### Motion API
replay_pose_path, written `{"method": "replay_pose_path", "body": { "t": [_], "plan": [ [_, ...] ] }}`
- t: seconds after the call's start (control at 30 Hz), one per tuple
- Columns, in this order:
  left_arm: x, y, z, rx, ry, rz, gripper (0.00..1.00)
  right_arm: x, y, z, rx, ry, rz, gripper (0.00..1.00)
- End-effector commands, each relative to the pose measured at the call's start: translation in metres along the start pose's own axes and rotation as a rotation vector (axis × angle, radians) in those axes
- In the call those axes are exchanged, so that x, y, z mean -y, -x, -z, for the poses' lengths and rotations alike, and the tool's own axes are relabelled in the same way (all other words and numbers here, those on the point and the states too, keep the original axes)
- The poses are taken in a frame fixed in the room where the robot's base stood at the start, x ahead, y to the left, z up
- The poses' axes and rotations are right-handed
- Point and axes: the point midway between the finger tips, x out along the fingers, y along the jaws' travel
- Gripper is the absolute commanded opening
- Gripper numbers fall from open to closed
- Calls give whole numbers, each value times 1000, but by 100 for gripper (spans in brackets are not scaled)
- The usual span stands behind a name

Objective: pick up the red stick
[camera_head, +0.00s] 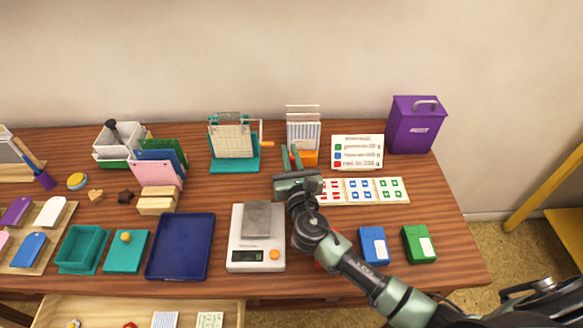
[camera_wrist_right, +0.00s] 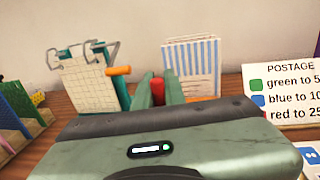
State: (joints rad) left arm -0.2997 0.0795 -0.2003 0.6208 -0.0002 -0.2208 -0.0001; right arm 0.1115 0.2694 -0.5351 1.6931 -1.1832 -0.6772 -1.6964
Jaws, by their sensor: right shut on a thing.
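The red stick (camera_wrist_right: 158,88) shows in the wrist view as a short upright red piece between the two green fingers of my right gripper (camera_wrist_right: 158,92). The gripper is shut on it. The lower part of the stick is hidden behind the gripper body. In the head view my right gripper (camera_head: 292,158) reaches toward the back middle of the table, in front of the striped card holder. My left gripper is not in view.
A striped card holder (camera_head: 303,130) with an orange base and a teal rack (camera_head: 234,163) stand close behind the gripper. A postage sign (camera_head: 357,152), stamp sheet (camera_head: 385,190) and purple box (camera_head: 415,125) are to the right. A scale (camera_head: 242,255) and blue tray (camera_head: 182,245) stand in front.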

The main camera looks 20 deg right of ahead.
Motion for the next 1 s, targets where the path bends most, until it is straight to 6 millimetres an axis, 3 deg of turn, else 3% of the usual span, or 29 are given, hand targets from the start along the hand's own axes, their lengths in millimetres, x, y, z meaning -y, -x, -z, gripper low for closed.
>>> {"method": "replay_pose_path", "body": {
  "t": [0.17,0.37,1.0],
  "plan": [
    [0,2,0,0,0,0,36,0,0,-4,1,0,0,0],
    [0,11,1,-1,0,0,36,0,0,-26,3,-1,1,0],
    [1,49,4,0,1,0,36,0,0,-175,5,0,-2,0]
  ]
}}
